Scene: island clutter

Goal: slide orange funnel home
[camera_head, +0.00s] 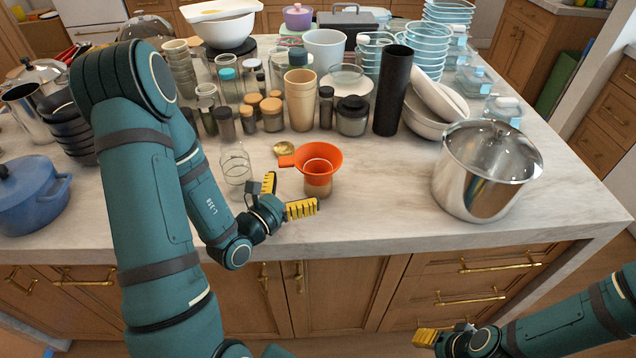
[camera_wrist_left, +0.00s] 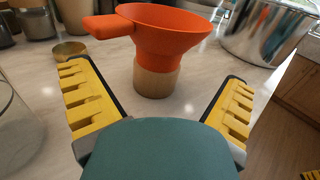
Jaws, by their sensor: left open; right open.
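The orange funnel (camera_head: 319,160) with a side handle sits on top of a small tan container (camera_head: 318,188) on the front part of the counter. In the left wrist view the funnel (camera_wrist_left: 165,40) stands upright over the tan container (camera_wrist_left: 157,82), just ahead of the fingers. My left gripper (camera_head: 286,196) is open and empty, low over the counter, with the funnel and container in front of its yellow fingers, apart from them. My right gripper (camera_head: 440,340) is away from the counter at the bottom right, below the counter edge.
A clear glass jar (camera_head: 237,167) stands left of the funnel, and a small brass bowl (camera_head: 284,148) lies behind it. A steel pot (camera_head: 483,172) stands to the right. Many jars and a black cylinder (camera_head: 393,90) crowd the back. The counter between funnel and pot is clear.

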